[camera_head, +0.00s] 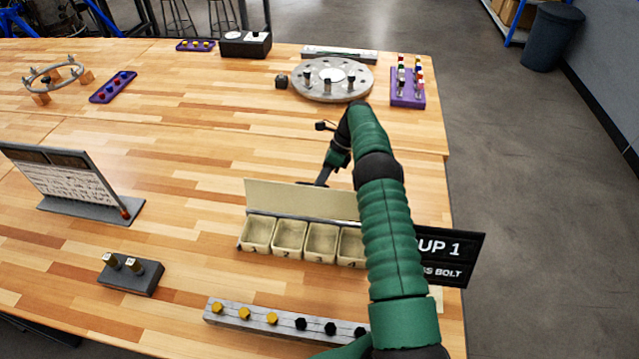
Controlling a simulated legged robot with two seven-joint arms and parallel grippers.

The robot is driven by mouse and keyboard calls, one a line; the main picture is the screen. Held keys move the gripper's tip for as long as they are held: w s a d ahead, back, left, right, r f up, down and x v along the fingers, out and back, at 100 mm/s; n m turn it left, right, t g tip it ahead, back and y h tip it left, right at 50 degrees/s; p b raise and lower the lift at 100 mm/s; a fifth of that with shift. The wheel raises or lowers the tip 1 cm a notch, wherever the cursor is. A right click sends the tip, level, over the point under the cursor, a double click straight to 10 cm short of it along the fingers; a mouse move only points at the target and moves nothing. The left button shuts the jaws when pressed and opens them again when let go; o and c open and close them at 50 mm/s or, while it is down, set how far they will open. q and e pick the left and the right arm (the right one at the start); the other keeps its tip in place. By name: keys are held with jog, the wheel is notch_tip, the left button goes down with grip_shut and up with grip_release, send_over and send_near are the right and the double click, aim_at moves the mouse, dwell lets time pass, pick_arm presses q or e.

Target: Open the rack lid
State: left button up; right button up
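The rack (288,258) is a row of small beige bins with numbers on their front, on the wooden table. Its pale lid (290,199) stands raised along the back edge of the bins, leaving their open tops exposed. My green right arm crosses in front of the rack's right end and hides part of the lid and bins. My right gripper (322,180) points down just behind the lid's top edge; I cannot tell whether it touches the lid or how far apart its fingers are. My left gripper is not in view.
A black sign (452,256) stands right of the rack. A bar with yellow and black knobs (285,321) lies in front. A grey block with two brass pegs (131,274) and a tilted board (70,185) are left. A round flange (332,80) lies behind.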

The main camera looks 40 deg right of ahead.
jog(key=o, duration=0.4)
jog(key=shift+w+d+f, duration=0.4)
jog(key=shift+d+f, duration=0.15)
jog(key=shift+f, duration=0.1)
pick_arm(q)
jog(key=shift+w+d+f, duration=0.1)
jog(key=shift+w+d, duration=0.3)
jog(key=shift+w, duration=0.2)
pick_arm(e)
jog(key=shift+o, duration=0.2)
jog(key=shift+w+a+r, duration=0.1)
jog(key=shift+w+r, duration=0.1)
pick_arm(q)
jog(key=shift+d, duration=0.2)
pick_arm(e)
jog(key=shift+d, duration=0.2)
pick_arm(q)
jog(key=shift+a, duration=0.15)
pick_arm(e)
jog(key=shift+a, duration=0.1)
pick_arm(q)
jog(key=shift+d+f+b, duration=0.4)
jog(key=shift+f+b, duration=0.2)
pick_arm(e)
jog(key=v, duration=0.7)
jog(key=shift+d, duration=0.2)
